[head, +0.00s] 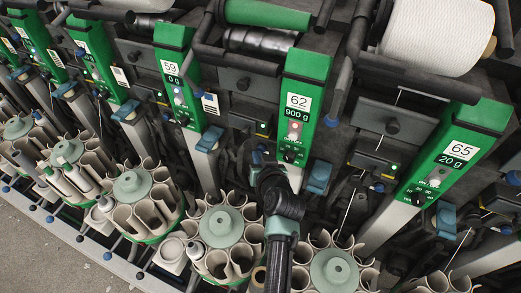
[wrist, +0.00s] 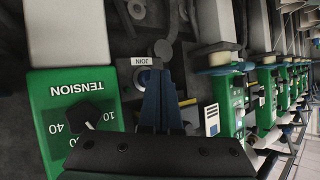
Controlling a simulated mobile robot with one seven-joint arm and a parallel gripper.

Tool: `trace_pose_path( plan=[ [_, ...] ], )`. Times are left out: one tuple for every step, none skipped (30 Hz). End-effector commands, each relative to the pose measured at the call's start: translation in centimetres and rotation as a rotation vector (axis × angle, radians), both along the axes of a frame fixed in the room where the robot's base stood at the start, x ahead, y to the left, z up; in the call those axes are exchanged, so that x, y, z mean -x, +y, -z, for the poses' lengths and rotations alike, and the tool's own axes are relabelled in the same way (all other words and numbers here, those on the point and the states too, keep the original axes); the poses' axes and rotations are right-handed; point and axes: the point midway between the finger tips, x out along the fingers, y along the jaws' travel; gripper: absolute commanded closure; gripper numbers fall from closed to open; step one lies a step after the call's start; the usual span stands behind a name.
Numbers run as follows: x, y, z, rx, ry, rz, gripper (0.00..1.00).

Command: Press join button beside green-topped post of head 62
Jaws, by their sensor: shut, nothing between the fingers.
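The green-topped post of head 62 (head: 306,80) stands right of centre in the head view, with a "62" label and "900 g" display. In the wrist view, the post's green panel (wrist: 62,90) with TENSION dial is at left. In the head view my gripper (head: 260,158) is low, left of the post, and the button is not discernible.
Neighbouring posts 59 (head: 177,75) and 65 (head: 458,150) flank this head. Round bobbin magazines (head: 222,228) stand in front, close to my arm. A white yarn cone (head: 437,35) is at upper right. Grey floor (head: 40,245) is at lower left.

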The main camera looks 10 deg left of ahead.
Motion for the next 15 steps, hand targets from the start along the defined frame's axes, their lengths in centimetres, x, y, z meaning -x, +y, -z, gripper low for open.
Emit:
trace_pose_path(
  plan=[
    [-0.08,-0.01,0.05,0.000,0.000,0.000,1.00],
    [-0.12,-0.02,0.05,0.000,0.000,0.000,1.00],
    [-0.17,-0.04,0.04,0.000,0.000,0.000,1.00],
    [-0.22,-0.04,0.04,0.000,0.000,0.000,1.00],
    [-0.25,-0.05,0.02,0.000,-0.001,0.000,1.00],
    [-0.31,-0.06,0.02,0.000,-0.001,0.000,1.00],
    [-0.34,-0.07,0.02,0.000,-0.001,0.000,1.00],
    [-0.39,-0.07,0.01,0.000,-0.001,0.000,1.00],
    [-0.44,-0.09,0.01,0.000,-0.001,0.000,1.00],
    [-0.48,-0.10,0.00,0.000,-0.001,0.000,1.00],
    [-0.51,-0.11,-0.01,0.000,-0.001,0.000,1.00],
    [-0.56,-0.11,0.00,0.000,-0.001,0.001,1.00],
    [-0.60,-0.12,0.00,0.000,-0.001,0.001,1.00],
    [-0.63,-0.13,-0.01,0.000,-0.001,0.001,1.00],
    [-0.64,-0.13,-0.04,0.000,-0.001,0.001,1.00]
  ],
)
